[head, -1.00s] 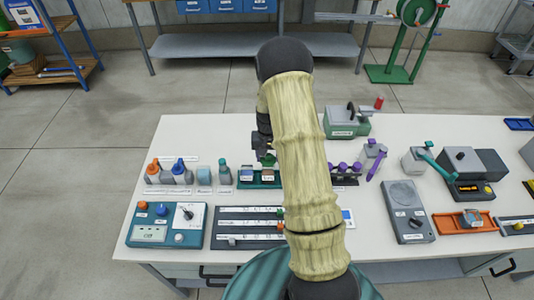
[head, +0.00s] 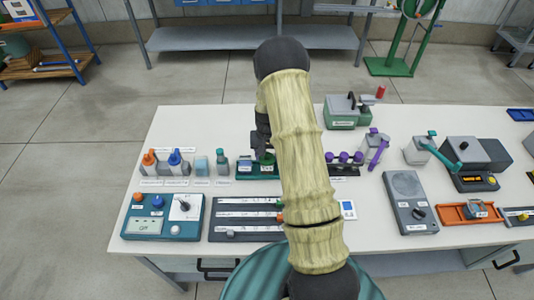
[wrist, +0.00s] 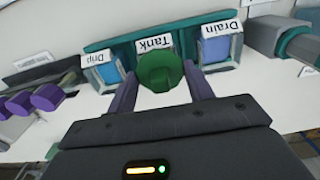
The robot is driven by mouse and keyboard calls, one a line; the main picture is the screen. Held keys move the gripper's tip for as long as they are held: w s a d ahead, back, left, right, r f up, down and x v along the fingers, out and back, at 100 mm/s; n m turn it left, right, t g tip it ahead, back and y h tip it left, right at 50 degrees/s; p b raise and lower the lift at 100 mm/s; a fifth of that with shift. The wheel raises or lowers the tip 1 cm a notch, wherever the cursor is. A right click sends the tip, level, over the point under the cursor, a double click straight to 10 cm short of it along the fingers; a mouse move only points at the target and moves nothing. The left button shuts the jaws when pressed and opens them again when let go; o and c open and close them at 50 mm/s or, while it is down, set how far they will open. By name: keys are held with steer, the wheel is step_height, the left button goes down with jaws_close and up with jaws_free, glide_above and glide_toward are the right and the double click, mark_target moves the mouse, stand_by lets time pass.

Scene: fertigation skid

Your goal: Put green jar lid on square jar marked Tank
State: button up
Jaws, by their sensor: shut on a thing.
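My gripper (wrist: 161,82) is shut on the green jar lid (wrist: 158,68), held between its two purple fingers in the wrist view. The square jar marked Tank is directly beyond the lid. Its white Tank label (wrist: 155,44) shows, but the lid hides most of its body. I cannot tell whether the lid touches the jar. The jar marked Drip (wrist: 103,72) is to the left and the jar marked Drain (wrist: 217,48) to the right, both blue inside. In the head view, my gripper (head: 263,153) is over the green rack (head: 245,174), partly hidden by my arm.
Orange- and blue-capped bottles (head: 150,160) stand left of the rack. Purple-topped parts (head: 344,157) stand to its right and also show in the wrist view (wrist: 48,97). A slider panel (head: 225,222) and a teal control box (head: 160,217) lie in front.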

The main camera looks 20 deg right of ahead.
steer(key=o, duration=1)
steer(key=shift+o, duration=0.2)
steer(key=shift+w, duration=0.1)
steer(key=shift+f, duration=0.1)
steer(key=shift+r+p, duration=0.3)
steer(key=shift+r, duration=0.15)
steer(key=shift+r+p, duration=0.6)
steer(key=shift+r, duration=0.15)
steer(key=shift+s+d+r+p, duration=0.1)
steer(key=shift+r+p, duration=0.1)
steer(key=shift+r, duration=0.15)
steer(key=shift+s+r+p, duration=0.1)
steer(key=shift+r+p, duration=0.05)
steer(key=shift+r, duration=0.15)
steer(key=shift+r+p, duration=1.15)
steer(key=shift+r, duration=0.55)
steer(key=shift+r, duration=0.1)
